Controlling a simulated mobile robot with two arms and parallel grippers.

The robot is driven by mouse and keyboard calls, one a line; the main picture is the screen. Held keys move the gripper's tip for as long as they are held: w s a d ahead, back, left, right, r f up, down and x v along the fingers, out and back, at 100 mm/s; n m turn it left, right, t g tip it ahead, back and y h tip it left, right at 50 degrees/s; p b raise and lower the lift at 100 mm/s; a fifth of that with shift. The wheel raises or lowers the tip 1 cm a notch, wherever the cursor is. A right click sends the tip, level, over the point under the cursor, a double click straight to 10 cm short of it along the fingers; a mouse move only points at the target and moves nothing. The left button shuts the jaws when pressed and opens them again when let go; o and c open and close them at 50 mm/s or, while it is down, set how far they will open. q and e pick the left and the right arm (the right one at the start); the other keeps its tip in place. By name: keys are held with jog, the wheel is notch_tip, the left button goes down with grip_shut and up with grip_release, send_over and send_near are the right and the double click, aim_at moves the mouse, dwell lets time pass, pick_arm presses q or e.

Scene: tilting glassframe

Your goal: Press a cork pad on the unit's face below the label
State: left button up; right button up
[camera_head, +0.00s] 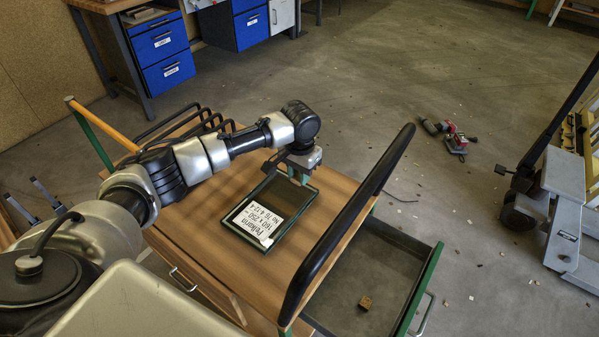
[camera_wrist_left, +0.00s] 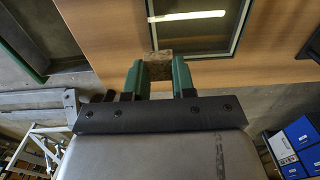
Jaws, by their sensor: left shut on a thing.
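The unit is a dark glass pane in a green-edged frame (camera_head: 312,203), lying flat on the wooden top of a cart. A white printed label (camera_head: 268,216) covers the part of its face nearer me; the bare glass is beyond it. In the left wrist view the frame (camera_wrist_left: 240,22) shows with a bright streak on its glass. My left gripper (camera_head: 299,173) is over the frame's far end. Its green fingers (camera_wrist_left: 158,74) are shut on a small brown cork pad (camera_wrist_left: 158,62). I cannot tell whether the pad touches the unit. My right gripper is out of view.
The cart's wooden top (camera_head: 225,195) has a black handle bar (camera_head: 350,215) on the right. Below it an open grey drawer (camera_head: 375,270) holds a small brown block (camera_head: 365,302). A red tool (camera_head: 456,142) and scraps lie on the floor. Blue drawer cabinets (camera_head: 165,55) stand behind.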

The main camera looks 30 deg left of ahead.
aim_at(300, 203)
pick_arm(q)
jog(key=shift+r+p, duration=0.2)
jog(key=shift+p, duration=0.35)
jog(key=shift+f+b, duration=1.55)
jog(key=shift+f, duration=3.35)
jog(key=shift+f, duration=0.35)
jog(key=o, duration=1)
jog(key=shift+c, duration=0.2)
jog(key=shift+r, duration=0.15)
jog(key=shift+r+p, duration=2.9)
jog(key=shift+p, duration=0.3)
jog(key=shift+f, duration=0.1)
